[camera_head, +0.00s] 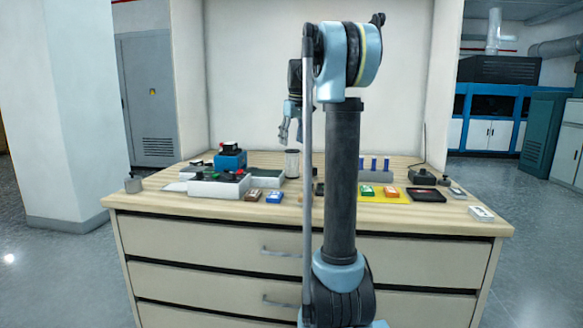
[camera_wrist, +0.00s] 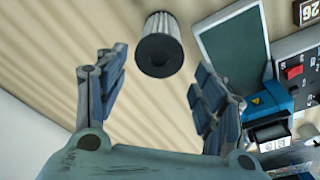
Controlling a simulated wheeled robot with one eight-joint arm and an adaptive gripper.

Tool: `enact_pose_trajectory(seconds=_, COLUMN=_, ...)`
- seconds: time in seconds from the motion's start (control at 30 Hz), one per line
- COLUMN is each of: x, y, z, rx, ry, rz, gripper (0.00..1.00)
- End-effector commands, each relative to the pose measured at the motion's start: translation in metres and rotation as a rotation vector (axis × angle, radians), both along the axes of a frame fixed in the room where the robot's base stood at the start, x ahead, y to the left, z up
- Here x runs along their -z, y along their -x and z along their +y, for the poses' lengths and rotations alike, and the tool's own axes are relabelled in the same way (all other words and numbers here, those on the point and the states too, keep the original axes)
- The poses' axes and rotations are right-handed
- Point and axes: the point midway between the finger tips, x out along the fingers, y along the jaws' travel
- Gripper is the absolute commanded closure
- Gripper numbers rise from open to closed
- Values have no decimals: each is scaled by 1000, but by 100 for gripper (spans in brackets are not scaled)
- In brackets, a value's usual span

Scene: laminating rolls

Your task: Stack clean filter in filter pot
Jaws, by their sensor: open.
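A pale ribbed cylinder with a dark top, which looks like a pleated filter (camera_head: 292,165), stands upright on the bench near the back wall. It also shows at the top middle of the wrist view (camera_wrist: 168,27), its dark end facing the camera. My gripper (camera_head: 291,134) is above it in the head view, pointing down. In the wrist view my gripper (camera_wrist: 158,76) has its fingers spread wide, with nothing between the tips; the filter is just beyond them. I cannot pick out the filter pot with certainty.
A yellow tray (camera_head: 384,197) and a grey rack (camera_head: 374,177) are on the right.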

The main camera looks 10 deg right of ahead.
Motion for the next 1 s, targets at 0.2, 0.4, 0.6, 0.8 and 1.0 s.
enact_pose_trajectory(seconds=0.2, x=37, y=-5, z=3, rx=0, ry=0, rz=0, gripper=37)
enact_pose_trajectory(seconds=0.4, x=56, y=-7, z=4, rx=0, ry=0, rz=0, gripper=37)
enact_pose_trajectory(seconds=0.6, x=68, y=-8, z=3, rx=0, ry=0, rz=0, gripper=37)
enact_pose_trajectory(seconds=0.8, x=95, y=-10, z=2, rx=0, ry=0, rz=0, gripper=37)
enact_pose_trajectory(seconds=1.0, x=109, y=-12, z=3, rx=0, ry=0, rz=0, gripper=37)
